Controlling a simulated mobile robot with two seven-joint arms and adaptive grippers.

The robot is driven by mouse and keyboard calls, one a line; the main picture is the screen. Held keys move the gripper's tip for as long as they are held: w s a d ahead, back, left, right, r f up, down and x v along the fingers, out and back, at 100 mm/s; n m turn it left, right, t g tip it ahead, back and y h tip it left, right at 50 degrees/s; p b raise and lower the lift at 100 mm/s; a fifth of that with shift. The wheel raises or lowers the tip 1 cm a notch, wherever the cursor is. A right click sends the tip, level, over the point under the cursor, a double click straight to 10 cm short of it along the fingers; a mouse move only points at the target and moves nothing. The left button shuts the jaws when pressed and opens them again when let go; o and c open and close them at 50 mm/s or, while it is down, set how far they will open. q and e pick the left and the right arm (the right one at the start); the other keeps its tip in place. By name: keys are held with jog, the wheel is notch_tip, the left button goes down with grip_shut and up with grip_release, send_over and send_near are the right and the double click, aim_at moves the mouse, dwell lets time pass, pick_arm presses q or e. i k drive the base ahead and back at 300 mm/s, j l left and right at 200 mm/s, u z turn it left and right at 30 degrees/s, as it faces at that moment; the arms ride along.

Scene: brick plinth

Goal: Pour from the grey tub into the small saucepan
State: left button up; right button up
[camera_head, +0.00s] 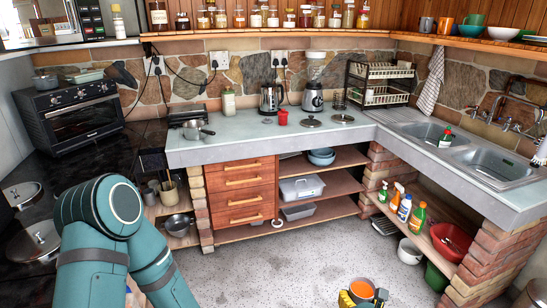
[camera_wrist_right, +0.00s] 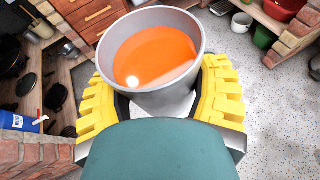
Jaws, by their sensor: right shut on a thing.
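The grey tub (camera_wrist_right: 165,101) holds orange liquid (camera_wrist_right: 155,55), its surface below the rim. My right gripper (camera_wrist_right: 172,108) is shut on the tub, with yellow fingers on both sides of its wall. In the head view the tub (camera_head: 362,284) and the right gripper (camera_head: 363,297) show at the bottom edge, over the floor and well away from the counter. A small saucepan (camera_head: 194,131) with a handle stands on the left part of the counter; its inside is hard to see. My left arm shows at lower left, but its gripper is out of view.
A dish rack (camera_head: 380,85) and sink (camera_head: 490,165) are at right. The floor is mostly clear.

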aim_at(196, 129)
jog(key=i+u, duration=0.15)
jog(key=i, duration=0.5)
jog(key=i+l+u, duration=0.2)
jog(key=i+u, duration=0.2)
jog(key=i+l+u, duration=0.45)
jog(key=i, duration=0.15)
jog(key=i+l+u, duration=0.8)
jog(key=l, duration=0.2)
jog(key=i+l+u, duration=0.1)
jog(key=i+l, duration=0.05)
jog(key=i, duration=0.05)
